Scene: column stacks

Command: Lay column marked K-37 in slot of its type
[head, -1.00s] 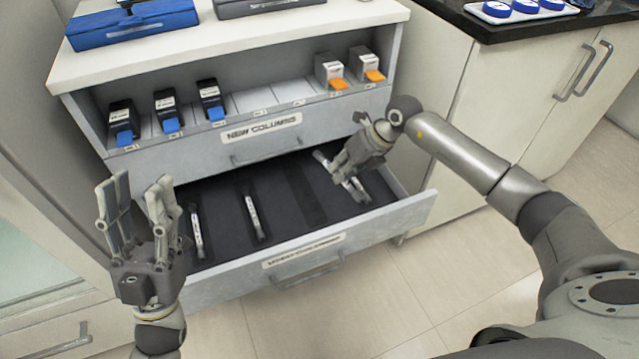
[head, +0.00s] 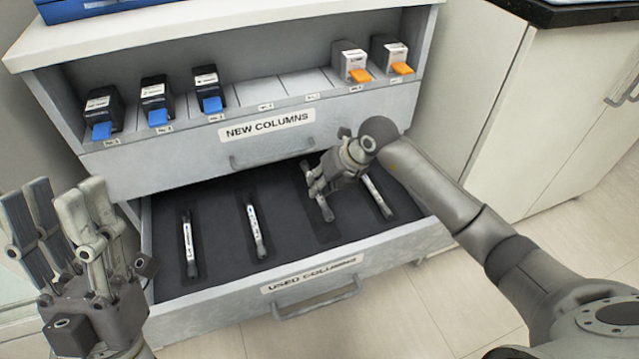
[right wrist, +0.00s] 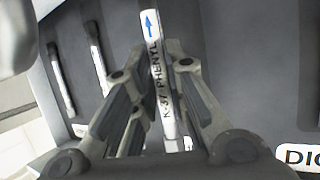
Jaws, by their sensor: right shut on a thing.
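My right gripper (head: 322,186) is shut on the K-37 column (head: 317,193), a thin white tube, at the third slot from the left in the open used columns drawer (head: 285,283). In the right wrist view the fingers (right wrist: 172,62) grip the column (right wrist: 157,70), whose label reads K-37 PHENYL beside a blue arrow. I cannot tell whether it touches the slot floor. Other columns lie in the first (head: 189,242), second (head: 255,230) and fourth (head: 376,196) slots; their labels are too small to read. My left gripper (head: 55,205) is open and empty, left of the drawer.
The new columns shelf (head: 268,127) above holds blue-tabbed boxes (head: 155,103) at left and orange-tabbed boxes (head: 352,65) at right, with empty bays between. The drawer front and handle (head: 318,300) jut out towards me. Floor is clear at right.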

